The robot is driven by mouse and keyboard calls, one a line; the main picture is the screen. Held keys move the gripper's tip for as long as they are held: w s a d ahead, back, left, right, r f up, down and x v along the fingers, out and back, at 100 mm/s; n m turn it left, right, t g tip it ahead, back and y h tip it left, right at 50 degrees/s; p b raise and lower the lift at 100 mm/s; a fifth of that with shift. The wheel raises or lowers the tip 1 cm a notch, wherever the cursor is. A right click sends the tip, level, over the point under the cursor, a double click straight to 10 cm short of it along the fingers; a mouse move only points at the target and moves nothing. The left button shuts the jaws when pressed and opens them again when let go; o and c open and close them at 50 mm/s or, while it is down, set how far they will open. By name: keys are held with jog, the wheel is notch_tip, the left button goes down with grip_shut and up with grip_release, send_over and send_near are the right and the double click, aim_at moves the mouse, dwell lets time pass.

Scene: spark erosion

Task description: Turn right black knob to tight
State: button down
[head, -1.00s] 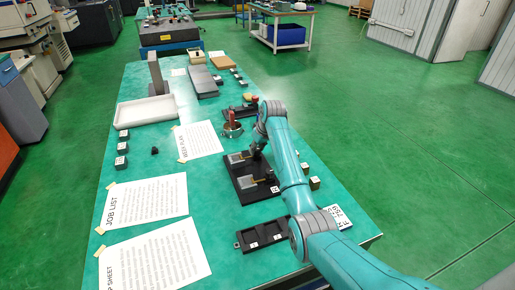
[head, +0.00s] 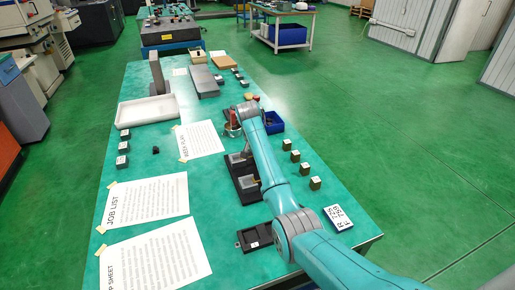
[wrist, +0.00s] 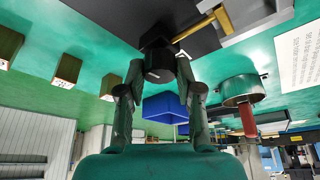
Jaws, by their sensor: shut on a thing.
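The black knob (wrist: 160,66) sits between the two fingertips of my gripper (wrist: 160,82) in the wrist view, at the edge of a dark fixture (wrist: 105,20). The gripper is shut on it, with a finger on either side. A yellow bar (wrist: 205,24) lies on the fixture near the knob. In the head view the black fixture (head: 246,190) is partly covered by my arm. The knob and the fingertips are hidden there. I cannot read any tight mark.
A blue bin (head: 273,123) and a pot with a red handle (head: 232,126) stand beyond the fixture. Several small blocks (head: 294,157) line the right side. A black tray (head: 254,237) lies in front. Paper sheets (head: 146,200) cover the left.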

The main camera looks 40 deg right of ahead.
jog(key=shift+w+m+g, duration=0.1)
jog(key=shift+m+g, duration=0.6)
jog(key=shift+m, duration=1.3)
jog(key=shift+h, duration=0.3)
jog(key=c, duration=0.8)
grip_release()
jog(key=shift+o, duration=0.2)
jog(key=v, duration=1.2)
